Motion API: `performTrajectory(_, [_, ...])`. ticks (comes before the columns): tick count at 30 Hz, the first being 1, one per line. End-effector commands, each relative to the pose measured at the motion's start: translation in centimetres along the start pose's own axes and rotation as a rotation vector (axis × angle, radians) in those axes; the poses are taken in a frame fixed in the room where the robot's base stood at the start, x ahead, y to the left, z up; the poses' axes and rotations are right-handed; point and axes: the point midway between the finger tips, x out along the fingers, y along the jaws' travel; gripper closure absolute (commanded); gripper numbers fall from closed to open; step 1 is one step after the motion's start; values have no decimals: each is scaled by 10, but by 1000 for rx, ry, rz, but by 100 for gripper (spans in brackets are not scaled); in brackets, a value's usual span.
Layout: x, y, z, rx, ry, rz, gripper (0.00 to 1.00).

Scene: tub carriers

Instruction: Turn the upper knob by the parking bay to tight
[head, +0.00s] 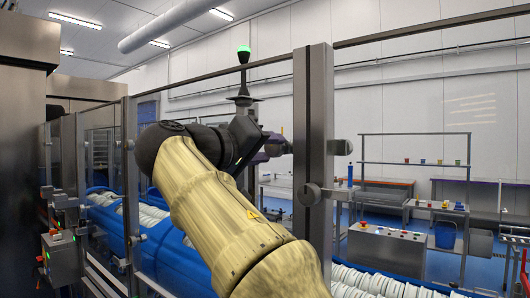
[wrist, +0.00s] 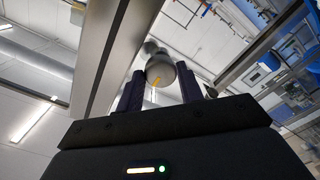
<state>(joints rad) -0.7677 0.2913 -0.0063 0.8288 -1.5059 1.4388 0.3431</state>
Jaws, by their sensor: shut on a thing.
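In the head view, my gripper (head: 274,146) is just left of the tall metal post (head: 314,130), partly behind my arm. I cannot make out the held knob there. The mark's reading against any scale cannot be told.
A lower round fitting (head: 312,194) and an upper side fitting (head: 341,147) are on the post. Clear guard panels stand left and right of it. A button box (head: 386,250) stands right.

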Motion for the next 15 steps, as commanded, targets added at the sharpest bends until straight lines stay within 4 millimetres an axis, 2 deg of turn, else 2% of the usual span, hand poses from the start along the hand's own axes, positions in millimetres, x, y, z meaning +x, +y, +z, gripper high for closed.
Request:
performTrajectory(10, [0,-1,1,4,-3,-2,86])
performTrajectory(11, [0,-1,1,4,-3,-2,59])
performTrajectory(13, [0,-1,1,3,-3,-2,45])
performTrajectory(14, [0,-1,1,3,-3,-2,41])
performTrajectory(15, [0,-1,1,3,-3,-2,41])
